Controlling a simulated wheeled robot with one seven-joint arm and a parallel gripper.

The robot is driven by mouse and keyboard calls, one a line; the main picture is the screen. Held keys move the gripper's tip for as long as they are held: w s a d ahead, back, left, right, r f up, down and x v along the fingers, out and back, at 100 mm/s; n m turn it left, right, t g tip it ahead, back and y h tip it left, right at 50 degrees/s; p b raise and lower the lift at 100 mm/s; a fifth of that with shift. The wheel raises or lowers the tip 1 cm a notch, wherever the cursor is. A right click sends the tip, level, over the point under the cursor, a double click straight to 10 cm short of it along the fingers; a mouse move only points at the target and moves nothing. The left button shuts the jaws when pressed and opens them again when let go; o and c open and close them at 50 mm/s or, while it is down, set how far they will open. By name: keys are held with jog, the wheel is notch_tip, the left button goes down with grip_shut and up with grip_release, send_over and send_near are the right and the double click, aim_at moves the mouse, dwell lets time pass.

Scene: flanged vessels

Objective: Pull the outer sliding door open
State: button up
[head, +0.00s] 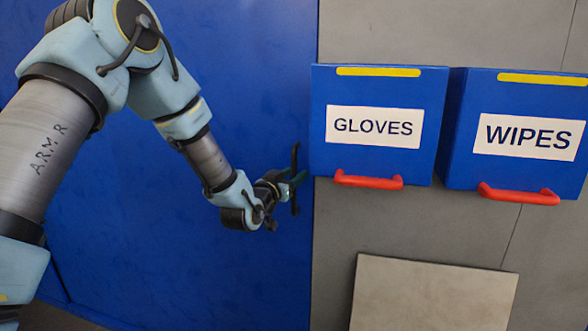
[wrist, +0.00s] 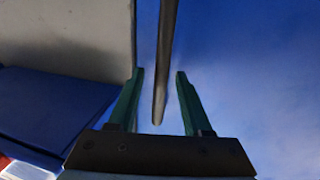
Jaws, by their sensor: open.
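The blue sliding door (head: 240,70) fills the left half of the head view, its right edge meeting a grey wall. A dark upright bar handle (head: 295,158) stands near that edge. My gripper (head: 296,181) is at the handle, pointing right. In the wrist view, the handle (wrist: 165,60) shows between the two green fingers of my gripper (wrist: 160,73), with a gap on each side. The fingers are open and do not appear to touch the bar. My gripper hides part of the handle in the head view.
A blue GLOVES box (head: 378,90) with a red handle sits on the wall just right of the door edge, close to my gripper. A blue WIPES box (head: 525,90) is beside it. A pale panel (head: 435,295) is below them. The grey wall (head: 400,220) between is bare.

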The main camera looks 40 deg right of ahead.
jog(key=shift+w+d, duration=0.15)
jog(key=shift+d, duration=0.15)
jog(key=shift+c, duration=0.3)
grip_shut()
dwell(1.0)
